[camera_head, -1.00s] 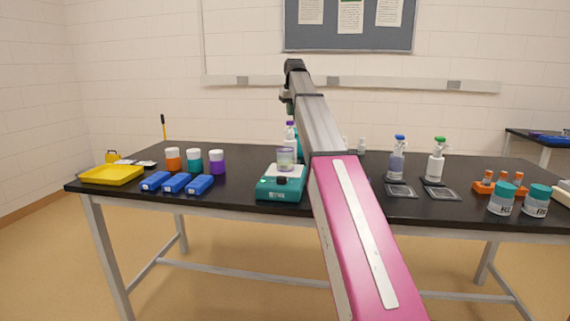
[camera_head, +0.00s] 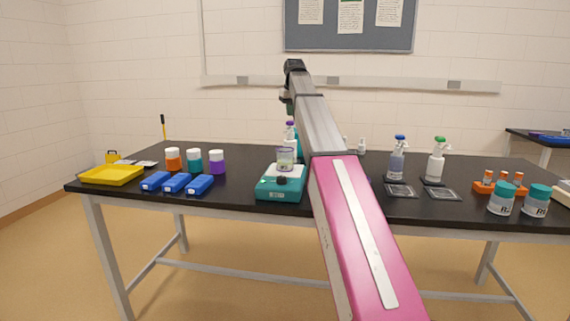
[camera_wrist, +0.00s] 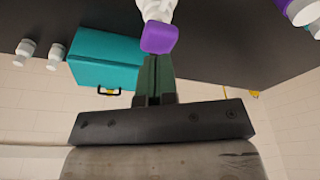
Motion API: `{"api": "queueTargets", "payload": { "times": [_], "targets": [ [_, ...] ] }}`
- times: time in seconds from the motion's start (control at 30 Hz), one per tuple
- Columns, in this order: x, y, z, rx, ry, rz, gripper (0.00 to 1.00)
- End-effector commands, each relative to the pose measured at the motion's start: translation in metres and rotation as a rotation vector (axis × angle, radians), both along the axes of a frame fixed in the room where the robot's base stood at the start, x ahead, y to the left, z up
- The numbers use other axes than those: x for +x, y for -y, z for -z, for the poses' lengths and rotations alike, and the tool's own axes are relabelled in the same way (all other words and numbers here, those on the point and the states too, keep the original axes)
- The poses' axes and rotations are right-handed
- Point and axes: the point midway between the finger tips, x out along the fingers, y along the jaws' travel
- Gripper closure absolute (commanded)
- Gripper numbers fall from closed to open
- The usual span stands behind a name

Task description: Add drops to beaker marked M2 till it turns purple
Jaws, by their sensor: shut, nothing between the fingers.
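A small clear beaker (camera_head: 285,160) stands on a teal benchtop device (camera_head: 281,184) with a pale top plate. Its marking is too small to read, and the contents look faintly tinted. Just behind it in the head view stands a white bottle with a purple top (camera_head: 291,136). In the wrist view the purple cap (camera_wrist: 159,37) sits right at the tips of my gripper (camera_wrist: 155,62). The fingers are shut and empty; whether they touch the cap is unclear. My gripper is small and partly hidden by my arm in the head view.
A teal case (camera_wrist: 105,60) lies behind the purple-topped bottle. Left are blue blocks (camera_head: 175,182), capped jars (camera_head: 195,161) and a yellow tray (camera_head: 112,175). Right are spray bottles (camera_head: 397,160), an orange rack (camera_head: 499,186) and teal-lidded jars (camera_head: 502,199). My arm hides the bench's middle.

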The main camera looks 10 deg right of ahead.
Motion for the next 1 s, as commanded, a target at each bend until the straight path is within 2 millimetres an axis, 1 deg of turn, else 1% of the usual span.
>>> {"api": "queueTargets", "payload": {
  "times": [1.0],
  "targets": [
    [0.000, 0.000, 0.030, 0.000, -0.001, 0.000, 1.00]
  ]
}}
